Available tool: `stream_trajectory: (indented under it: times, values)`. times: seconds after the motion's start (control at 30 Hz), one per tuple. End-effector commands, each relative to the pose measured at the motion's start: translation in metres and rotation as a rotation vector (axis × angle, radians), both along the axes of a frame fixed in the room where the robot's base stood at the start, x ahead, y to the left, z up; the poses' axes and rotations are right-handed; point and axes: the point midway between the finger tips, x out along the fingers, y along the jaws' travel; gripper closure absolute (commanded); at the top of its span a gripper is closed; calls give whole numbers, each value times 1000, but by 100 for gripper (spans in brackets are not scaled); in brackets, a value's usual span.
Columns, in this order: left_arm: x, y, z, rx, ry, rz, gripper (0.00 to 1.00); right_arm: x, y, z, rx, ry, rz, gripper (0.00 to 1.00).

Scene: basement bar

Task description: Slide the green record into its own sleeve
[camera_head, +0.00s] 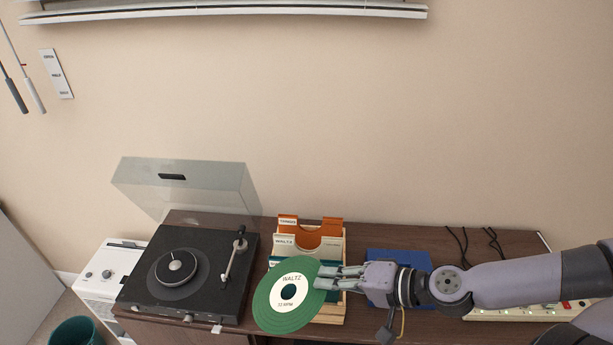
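The green record (268,306) has a white label reading "WALTZ" and a dark centre hole. It is tilted, its face toward the camera, in front of the wooden sleeve rack (335,312). My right gripper (322,278) comes in from the right and is shut on the record's right edge. In the rack stand an orange sleeve (330,224) at the back, a pale-tabbed divider (284,241) that seems to read "WALTZ", and a green sleeve (275,262) at the front, mostly hidden by the record and gripper. My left gripper is not in view.
A black turntable (150,295) with its clear lid (190,187) raised stands left of the rack on the brown cabinet (440,240). A blue flat item (412,258) lies behind my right wrist. A pale power strip (510,313) is at the right.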

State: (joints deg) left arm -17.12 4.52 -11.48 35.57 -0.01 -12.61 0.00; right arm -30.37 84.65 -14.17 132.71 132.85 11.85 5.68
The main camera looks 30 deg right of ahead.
Motion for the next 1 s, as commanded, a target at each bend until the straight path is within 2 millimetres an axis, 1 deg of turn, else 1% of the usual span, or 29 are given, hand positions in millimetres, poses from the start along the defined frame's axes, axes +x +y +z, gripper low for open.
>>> stream_trajectory:
  times: [0.07,0.23,0.57,0.87,1.0]
  values:
    - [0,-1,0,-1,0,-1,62,0,-5,-3,-19,10,31,100]
    - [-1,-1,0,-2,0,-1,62,0,-9,-5,-34,17,64,100]
    - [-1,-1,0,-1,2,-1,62,2,-18,-5,-50,22,103,100]
    - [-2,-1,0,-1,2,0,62,2,-35,-7,-98,39,182,100]
    - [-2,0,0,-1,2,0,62,0,-48,-9,-134,52,236,100]
